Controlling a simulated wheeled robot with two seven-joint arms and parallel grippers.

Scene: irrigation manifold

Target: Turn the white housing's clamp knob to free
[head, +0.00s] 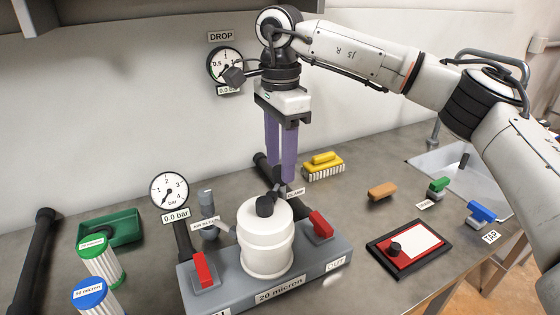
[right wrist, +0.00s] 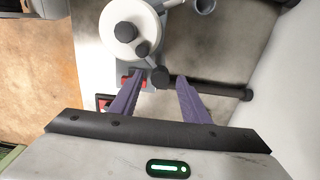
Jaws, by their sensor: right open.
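The white housing (head: 266,243) stands upright on a grey base block labelled 20 micron, with a black knob (head: 264,206) on its lid. A smaller dark clamp knob (head: 278,191) sits at the lid's far edge by the CLAMP label (head: 296,192); it also seems to show at the lid edge in the right wrist view (right wrist: 142,48). My right gripper (head: 281,181) points down with its purple fingers apart and empty, just above and behind that knob. In the right wrist view its fingertips (right wrist: 158,80) lie short of the knob. My left gripper is out of view.
Red handles (head: 203,269) (head: 320,224) flank the housing on the base. A bar gauge (head: 169,191) stands behind left, and a dark pipe (right wrist: 215,89) runs behind the housing. A yellow brush (head: 323,166), an orange block (head: 382,191) and a red-and-white board (head: 408,248) lie to the right.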

